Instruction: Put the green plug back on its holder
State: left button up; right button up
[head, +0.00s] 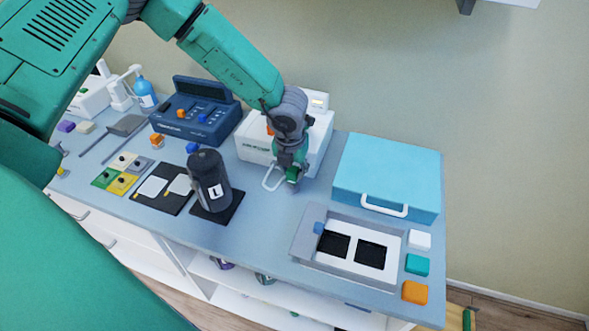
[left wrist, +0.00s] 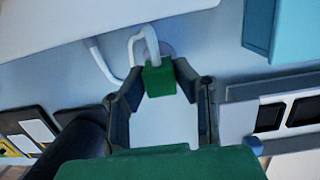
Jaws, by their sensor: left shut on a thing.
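My left gripper (head: 291,181) is at the front of the white device (head: 252,143), low over the blue-grey worktop. It is shut on the green plug (left wrist: 160,82), a small green block between the fingertips in the left wrist view. A white looped tube or cord (left wrist: 139,38) rises from beside the plug; a white loop (head: 270,181) also shows left of the gripper in the head view. A pale round patch lies just behind the plug, partly hidden. I cannot tell which part is the holder or whether the plug touches it. My right gripper is not in view.
A black bottle (head: 209,181) stands on a dark pad to the left. A blue case (head: 388,170) with a white handle is at right, behind a grey tray (head: 312,250) with dark pads. A dark blue console (head: 193,112) stands at the back left. Small coloured blocks lie at the right edge.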

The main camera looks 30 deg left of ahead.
pick_arm(q)
jog(key=shift+f, duration=0.1)
jog(key=shift+d+f, duration=0.2)
jog(key=shift+f, duration=0.05)
jog(key=shift+a+f+b, duration=0.2)
jog(key=shift+f+b, duration=0.2)
jog(key=shift+b, duration=0.05)
jog(key=shift+d+f, duration=0.1)
jog(key=shift+f, duration=0.05)
dwell(0.4)
jog(key=shift+r, duration=0.2)
jog(key=shift+r+p, duration=0.6)
jog(key=shift+p, duration=0.05)
jog(key=shift+a, duration=0.3)
dwell(0.4)
jog(key=shift+p, duration=0.35)
